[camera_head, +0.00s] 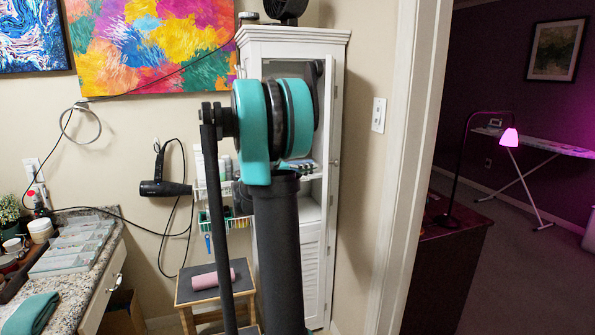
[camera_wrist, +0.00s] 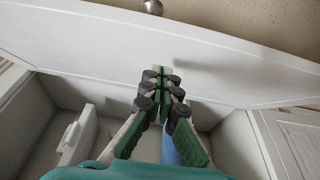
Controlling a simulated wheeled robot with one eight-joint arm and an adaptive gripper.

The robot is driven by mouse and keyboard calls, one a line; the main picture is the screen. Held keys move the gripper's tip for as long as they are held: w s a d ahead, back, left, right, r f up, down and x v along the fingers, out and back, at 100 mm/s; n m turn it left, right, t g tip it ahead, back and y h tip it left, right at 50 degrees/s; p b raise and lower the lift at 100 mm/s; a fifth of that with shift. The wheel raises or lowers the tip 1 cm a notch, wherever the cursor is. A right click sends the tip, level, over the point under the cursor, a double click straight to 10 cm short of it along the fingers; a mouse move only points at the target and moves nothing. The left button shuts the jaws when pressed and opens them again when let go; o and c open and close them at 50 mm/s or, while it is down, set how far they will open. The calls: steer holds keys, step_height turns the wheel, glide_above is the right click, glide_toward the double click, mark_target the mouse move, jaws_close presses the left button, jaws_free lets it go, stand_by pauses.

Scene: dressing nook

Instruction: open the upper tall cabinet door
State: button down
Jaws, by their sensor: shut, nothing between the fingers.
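The tall white cabinet (camera_head: 290,36) stands behind my arm in the head view, and its upper compartment shows an open interior with shelves. The upper door (camera_head: 328,125) is open, seen nearly edge-on at the right with a small knob. In the wrist view the door (camera_wrist: 90,35) spans the top as a white panel, its round knob (camera_wrist: 153,7) past the far edge. My gripper (camera_wrist: 162,76) is shut and empty, on the inner side of the door with its tips close to the panel; I cannot tell whether they touch. In the head view my arm hides the gripper.
Shelf items (camera_head: 300,166) sit inside the cabinet. A louvred lower door (camera_head: 312,270) is below. A step stool (camera_head: 190,290) with a pink roll stands left of my arm. A hair dryer (camera_head: 165,188) hangs on the wall. A door frame (camera_head: 405,170) stands at the right.

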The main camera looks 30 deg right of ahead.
steer(key=shift+s+d, duration=0.55)
steer(key=shift+d, duration=0.1)
steer(key=s+d, duration=0.5)
steer(key=d, duration=0.1)
steer(key=shift+s, duration=0.3)
